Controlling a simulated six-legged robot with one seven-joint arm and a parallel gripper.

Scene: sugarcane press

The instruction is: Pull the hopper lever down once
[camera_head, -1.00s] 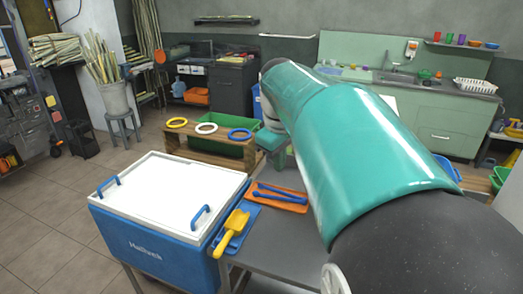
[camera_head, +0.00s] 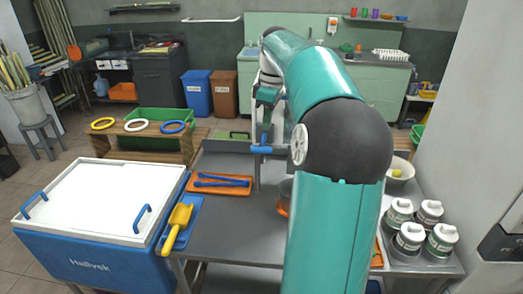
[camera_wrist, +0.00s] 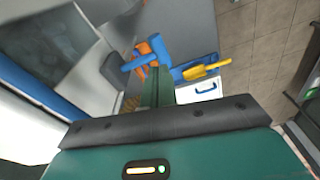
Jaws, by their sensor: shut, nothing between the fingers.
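A blue bar handle (camera_head: 263,149), apparently the hopper lever, shows above the grey table, with a grey post below it. My arm hides part of what stands to its right. In the wrist view a blue T-shaped handle (camera_wrist: 144,56) lies just beyond the fingertips. My gripper (camera_wrist: 154,82) is shut and empty, its dark green fingers pointing toward the handle. In the head view my gripper (camera_head: 266,112) is small and partly covered, close to the blue handle. Whether it touches the handle I cannot tell.
A grey table (camera_head: 232,222) bears an orange tray (camera_head: 218,184), a yellow scoop (camera_head: 178,226), several white-capped jars (camera_head: 410,236) and a bowl (camera_head: 400,172). A blue cooler (camera_head: 95,262) stands at the left. A wall (camera_head: 470,120) is close on the right.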

